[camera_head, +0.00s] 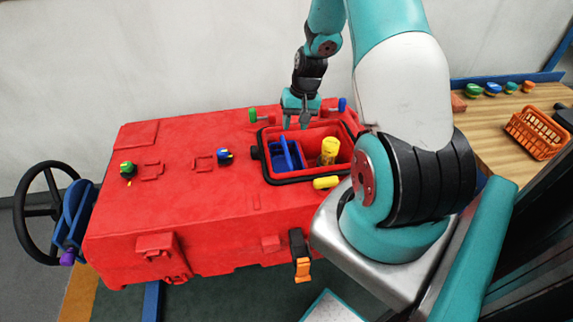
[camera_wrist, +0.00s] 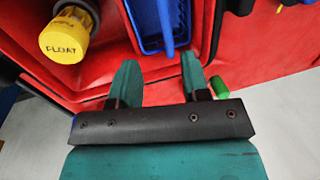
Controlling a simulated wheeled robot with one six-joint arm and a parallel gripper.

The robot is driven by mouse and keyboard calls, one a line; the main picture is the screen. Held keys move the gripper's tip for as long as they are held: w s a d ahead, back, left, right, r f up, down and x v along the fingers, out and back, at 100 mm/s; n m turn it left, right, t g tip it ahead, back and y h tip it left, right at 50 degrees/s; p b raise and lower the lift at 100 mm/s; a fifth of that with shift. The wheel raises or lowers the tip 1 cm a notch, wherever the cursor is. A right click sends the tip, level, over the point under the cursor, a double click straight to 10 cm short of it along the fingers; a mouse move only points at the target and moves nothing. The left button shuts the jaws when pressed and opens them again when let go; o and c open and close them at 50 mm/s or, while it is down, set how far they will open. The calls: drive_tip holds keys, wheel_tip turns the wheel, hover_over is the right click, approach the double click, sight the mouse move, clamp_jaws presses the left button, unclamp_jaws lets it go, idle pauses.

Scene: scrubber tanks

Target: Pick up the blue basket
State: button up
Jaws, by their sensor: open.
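The blue basket (camera_head: 284,158) sits inside the open compartment of the red tank (camera_head: 190,190), at its left side in the head view. A raised blue handle runs across it. In the wrist view the blue basket (camera_wrist: 150,38) shows at the top middle, partly cut off by the frame edge. My gripper (camera_head: 295,126) is above the back part of the compartment, close to the basket. In the wrist view the open, empty fingers of my gripper (camera_wrist: 159,64) point toward the basket's handle, apart from it.
A yellow float (camera_head: 329,150) stands in the same compartment, right of the basket. A black rim (camera_head: 262,165) surrounds the opening. Green and blue knobs stand on the tank behind it. An orange basket (camera_head: 537,133) is on the wooden table (camera_head: 485,135) at right.

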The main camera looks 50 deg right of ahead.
sight(286, 148)
drive_tip(key=f+p, duration=0.1)
drive_tip(key=f, duration=0.2)
drive_tip(key=a+f+p, duration=0.1)
drive_tip(key=f, duration=0.2)
drive_tip(key=w+a+f+p, duration=0.1)
drive_tip(key=f, duration=0.2)
drive_tip(key=shift+w+a, duration=0.1)
drive_tip(key=shift+a, duration=0.15)
drive_tip(key=shift+f, duration=0.4)
clamp_jaws()
